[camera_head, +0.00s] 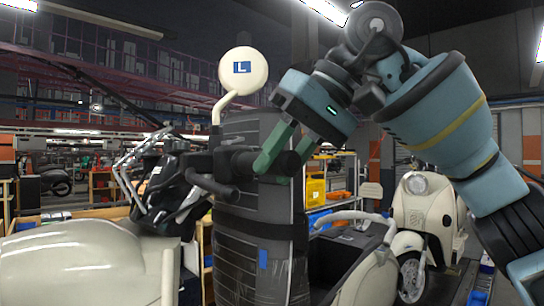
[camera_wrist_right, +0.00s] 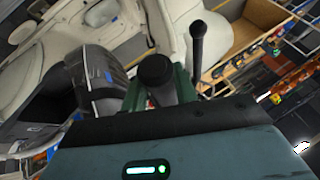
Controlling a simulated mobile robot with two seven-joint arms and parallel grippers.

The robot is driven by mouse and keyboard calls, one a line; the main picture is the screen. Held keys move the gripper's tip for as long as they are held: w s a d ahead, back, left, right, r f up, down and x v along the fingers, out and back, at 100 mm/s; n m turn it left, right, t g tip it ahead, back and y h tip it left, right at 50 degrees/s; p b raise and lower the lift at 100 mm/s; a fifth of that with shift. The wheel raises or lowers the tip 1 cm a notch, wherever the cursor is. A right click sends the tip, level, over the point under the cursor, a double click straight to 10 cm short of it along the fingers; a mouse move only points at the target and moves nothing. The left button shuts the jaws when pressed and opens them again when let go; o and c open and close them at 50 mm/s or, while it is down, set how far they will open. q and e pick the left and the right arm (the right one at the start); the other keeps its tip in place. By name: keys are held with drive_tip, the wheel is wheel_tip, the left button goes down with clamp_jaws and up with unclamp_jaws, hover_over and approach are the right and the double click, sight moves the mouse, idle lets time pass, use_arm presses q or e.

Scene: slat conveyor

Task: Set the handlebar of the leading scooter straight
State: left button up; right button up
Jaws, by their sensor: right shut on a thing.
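The nearest scooter, with a cream body (camera_head: 90,262), stands at the left of the head view. Its black handlebar (camera_head: 225,162) stretches to the right, across the front of a dark wrapped upright. A round cream mirror (camera_head: 243,70) with a blue L label rises above the bar. My right gripper (camera_head: 279,154) comes from the upper right, its green fingers shut on the bar's right grip. In the right wrist view the round black grip end (camera_wrist_right: 155,70) sits between the green fingers of the gripper (camera_wrist_right: 160,92). A ball-ended black lever (camera_wrist_right: 198,30) stands beside it. My left gripper is not in view.
The dark wrapped upright (camera_head: 253,235) with a blue patch is close behind the handlebar. Another cream scooter (camera_head: 425,215) stands at the right rear. Yellow bins (camera_head: 315,192) are on a shelf behind. My right arm fills the upper right.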

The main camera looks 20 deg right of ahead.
drive_tip(key=shift+w+f, duration=0.1)
drive_tip(key=shift+f, duration=0.15)
drive_tip(key=shift+w+d+f+n, duration=0.2)
drive_tip(key=shift+d+f, duration=0.1)
drive_tip(key=shift+d, duration=0.25)
drive_tip(key=shift+w+d+f+n, duration=0.1)
drive_tip(key=shift+d+f+n, duration=0.15)
drive_tip(key=shift+d, duration=0.3)
drive_tip(key=o, duration=1.1)
drive_tip(key=shift+d+y, duration=0.15)
drive_tip(key=shift+y, duration=0.15)
drive_tip(key=shift+c, duration=0.2)
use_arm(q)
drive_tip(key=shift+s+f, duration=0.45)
use_arm(e)
drive_tip(key=shift+r, duration=0.1)
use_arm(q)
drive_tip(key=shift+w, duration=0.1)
use_arm(e)
drive_tip(key=shift+s+r, duration=0.1)
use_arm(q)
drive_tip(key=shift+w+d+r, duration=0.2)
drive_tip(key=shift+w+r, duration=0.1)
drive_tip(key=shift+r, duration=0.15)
use_arm(e)
drive_tip(key=v, duration=0.7)
drive_tip(key=shift+r, duration=0.25)
drive_tip(key=shift+s+d, duration=0.1)
